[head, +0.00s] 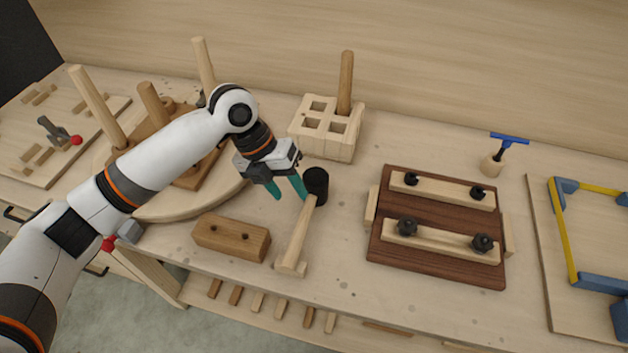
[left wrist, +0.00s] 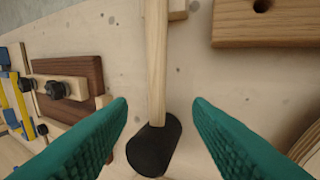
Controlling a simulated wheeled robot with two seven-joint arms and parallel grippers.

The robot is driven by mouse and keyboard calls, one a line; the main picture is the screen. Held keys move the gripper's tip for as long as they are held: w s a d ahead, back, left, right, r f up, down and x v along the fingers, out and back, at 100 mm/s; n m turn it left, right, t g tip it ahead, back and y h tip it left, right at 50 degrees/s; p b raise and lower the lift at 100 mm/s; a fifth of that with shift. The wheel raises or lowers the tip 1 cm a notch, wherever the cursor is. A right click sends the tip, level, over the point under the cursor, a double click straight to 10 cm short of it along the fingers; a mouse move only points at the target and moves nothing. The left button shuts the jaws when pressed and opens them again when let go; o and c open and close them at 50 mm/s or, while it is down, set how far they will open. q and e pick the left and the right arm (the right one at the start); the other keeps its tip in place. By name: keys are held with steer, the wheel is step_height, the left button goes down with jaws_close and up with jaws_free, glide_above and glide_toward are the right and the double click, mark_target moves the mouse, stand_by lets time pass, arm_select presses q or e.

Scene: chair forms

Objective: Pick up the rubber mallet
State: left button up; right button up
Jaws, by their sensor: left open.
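The rubber mallet has a black head (head: 316,183) and a pale wooden handle (head: 298,232). It lies on the workbench with the handle's end at a small wooden block (head: 290,268). My left gripper (head: 291,196) is open, with its teal fingers pointing down beside the black head. In the left wrist view the head (left wrist: 152,149) and the handle (left wrist: 156,60) show between the two spread fingers (left wrist: 160,106). The fingers appear apart from the mallet. My right gripper is not in view.
A slotted holder (head: 328,128) with an upright handle stands behind. A dark brown clamped board (head: 440,270) lies to the right. A round board with pegs (head: 190,207) is under my left arm.

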mark_target(305, 208)
arm_select(q)
steer(key=x, duration=0.2)
steer(key=shift+s+d+f, duration=0.2)
steer(key=shift+s, duration=0.15)
steer(key=shift+d+f+p, duration=0.15)
steer(key=shift+f+p, duration=0.15)
steer(key=shift+f, duration=0.05)
steer(key=f, duration=0.1)
steer(key=d+f+p, duration=0.1)
steer(key=f, duration=0.1)
steer(key=d+f+p, duration=0.1)
steer(key=shift+w+d+f, duration=0.1)
steer(key=shift+w+f, duration=0.1)
steer(key=shift+w, duration=0.1)
steer(key=shift+d+f, duration=0.1)
steer(key=shift+f, duration=0.25)
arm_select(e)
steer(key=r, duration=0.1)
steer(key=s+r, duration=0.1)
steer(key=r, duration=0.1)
arm_select(q)
steer(key=shift+c, duration=0.4)
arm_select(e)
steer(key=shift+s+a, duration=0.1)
arm_select(q)
steer(key=shift+r, duration=0.1)
jaws_close()
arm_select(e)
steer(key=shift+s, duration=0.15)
